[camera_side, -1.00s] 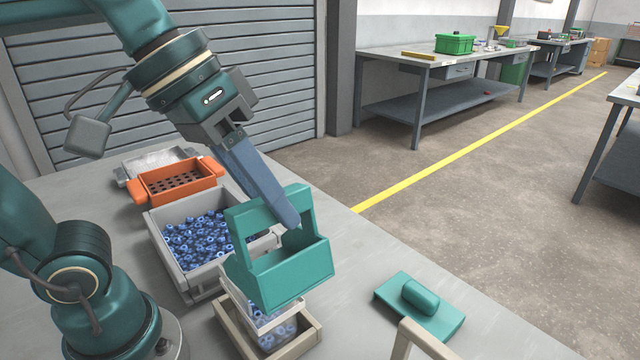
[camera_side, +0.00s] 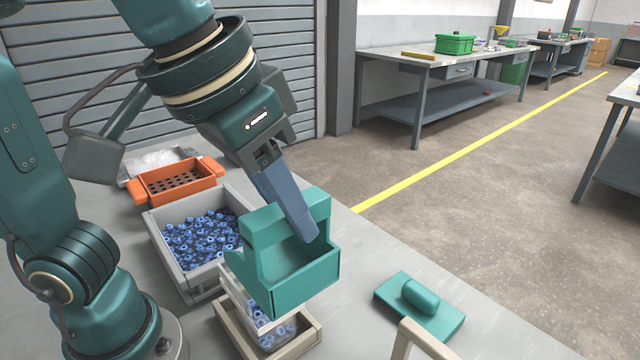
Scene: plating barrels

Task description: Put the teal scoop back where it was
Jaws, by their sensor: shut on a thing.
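The teal scoop (camera_side: 302,289) is an open-topped box with a raised back and a bar across its top. It hangs above a clear container (camera_side: 262,310) that holds blue rings. My gripper (camera_side: 308,236) comes down from the upper left with its long blue-grey fingers against the scoop's upper bar. It is shut on the scoop and holds it slightly tilted. The scoop's inside looks empty where I can see it. The exact contact between fingers and bar is partly hidden.
A grey bin (camera_side: 163,242) of blue rings stands left of the scoop. An orange perforated tray (camera_side: 150,199) is behind it, near a pale tray (camera_side: 126,175). A beige tray (camera_side: 302,344) is under the clear container. A teal block with a rounded grip (camera_side: 440,317) lies right. Table between is clear.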

